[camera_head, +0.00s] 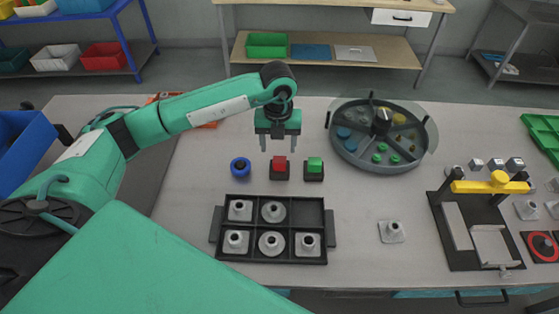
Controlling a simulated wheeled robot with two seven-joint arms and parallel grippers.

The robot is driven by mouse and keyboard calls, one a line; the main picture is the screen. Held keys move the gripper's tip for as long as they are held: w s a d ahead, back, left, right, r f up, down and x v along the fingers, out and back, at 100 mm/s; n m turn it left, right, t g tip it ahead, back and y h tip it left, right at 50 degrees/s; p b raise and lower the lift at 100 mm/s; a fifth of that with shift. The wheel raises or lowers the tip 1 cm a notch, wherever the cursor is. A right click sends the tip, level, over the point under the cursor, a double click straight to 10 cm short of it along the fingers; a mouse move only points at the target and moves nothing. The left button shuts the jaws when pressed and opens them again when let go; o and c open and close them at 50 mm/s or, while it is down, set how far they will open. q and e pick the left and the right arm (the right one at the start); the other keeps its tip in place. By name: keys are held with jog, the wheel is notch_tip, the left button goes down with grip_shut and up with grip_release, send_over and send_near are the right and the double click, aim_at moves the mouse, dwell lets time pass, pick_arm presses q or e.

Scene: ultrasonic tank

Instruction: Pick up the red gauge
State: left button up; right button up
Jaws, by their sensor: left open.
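The red gauge (279,163) is a small red block on a dark base, standing on the grey table between a blue round piece and a green block. My left gripper (279,147) points straight down close by it. Its two fingers are apart, one toward each side of the red gauge in the picture, and nothing is between them. The fingertips appear just above or behind the red block; the exact height gap I cannot tell. My right gripper is not in view.
The blue round piece (240,167) and green block (314,164) flank the gauge closely. A black tray (325,216) with several grey fittings lies in front. A loose fitting (391,232) lies on clear table.

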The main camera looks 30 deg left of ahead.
aim_at(280, 160)
pick_arm(q)
jog(key=shift+f, duration=0.75)
jog(key=shift+w+d+f+p, duration=0.1)
jog(key=shift+f+p, duration=0.45)
jog(key=shift+p, duration=0.15)
notch_tip(280, 160, down, 4)
jog(key=shift+w+r+p, duration=0.15)
jog(key=shift+r+p, duration=0.1)
jog(key=shift+p, duration=0.5)
jog(key=shift+f, duration=0.35)
jog(key=shift+c, duration=0.4)
jog(key=c, duration=1)
